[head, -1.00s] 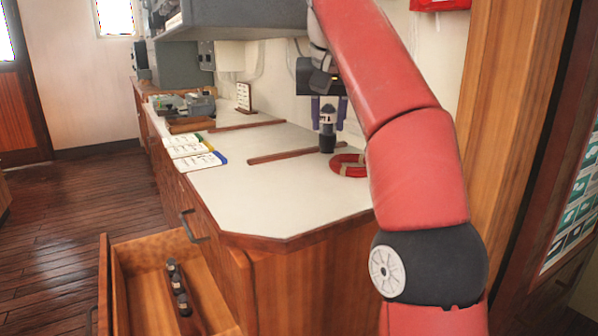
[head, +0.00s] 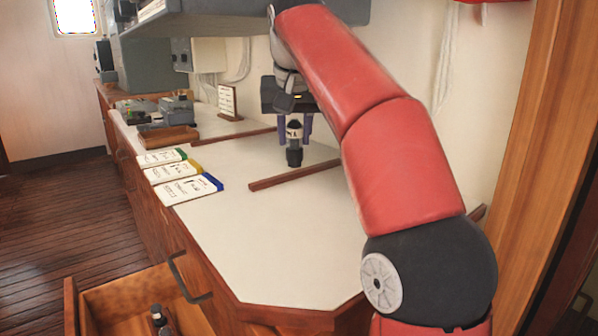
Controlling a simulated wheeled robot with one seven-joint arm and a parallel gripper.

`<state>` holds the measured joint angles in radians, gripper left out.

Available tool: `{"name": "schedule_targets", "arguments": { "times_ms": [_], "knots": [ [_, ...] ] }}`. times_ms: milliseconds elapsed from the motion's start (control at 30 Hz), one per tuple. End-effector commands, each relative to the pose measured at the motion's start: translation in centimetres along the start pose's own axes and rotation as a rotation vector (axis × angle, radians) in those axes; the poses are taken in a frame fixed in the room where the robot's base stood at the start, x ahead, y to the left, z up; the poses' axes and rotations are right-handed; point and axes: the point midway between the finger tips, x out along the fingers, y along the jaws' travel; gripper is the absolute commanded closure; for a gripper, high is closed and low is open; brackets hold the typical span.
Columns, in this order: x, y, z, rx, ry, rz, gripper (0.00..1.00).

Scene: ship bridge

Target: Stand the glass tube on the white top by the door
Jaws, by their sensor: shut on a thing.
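My gripper (head: 294,130) is shut on a short upright tube (head: 294,157) with a black lower end and a pale marked band. Its upper part is hidden between the purple fingers, and I cannot make out clear glass. The tube is over the white top (head: 260,240) of the long wooden counter, just behind a brown wooden strip. I cannot tell whether its foot touches the surface.
Several label cards (head: 188,189) lie along the counter's left edge. A brown strip (head: 293,175) crosses the top. An open drawer (head: 120,301) with a dark bottle (head: 159,318) juts out below. A grey cabinet (head: 240,15) overhangs the back. The counter's near part is clear.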

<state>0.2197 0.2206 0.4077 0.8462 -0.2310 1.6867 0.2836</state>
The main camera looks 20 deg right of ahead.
Motion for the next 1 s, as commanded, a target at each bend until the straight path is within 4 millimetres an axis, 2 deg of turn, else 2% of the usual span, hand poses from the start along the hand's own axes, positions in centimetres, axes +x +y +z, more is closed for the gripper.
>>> {"name": "schedule_targets", "arguments": {
  "times_ms": [33,267,500,933,967,1000],
  "knots": [
    [1.0,0.1,0.5,0.001,-0.003,0.003,0.93],
    [2.9,0.1,1.3,0.001,-0.001,0.001,0.93],
    [6.0,0.1,2.7,0.001,-0.001,0.001,0.93],
    [6.6,0.0,2.9,0.0,-0.001,0.0,0.93],
    [6.6,0.0,2.9,0.0,-0.001,0.0,0.7],
    [6.5,0.0,2.9,0.0,-0.001,0.0,0.65]
  ]
}}
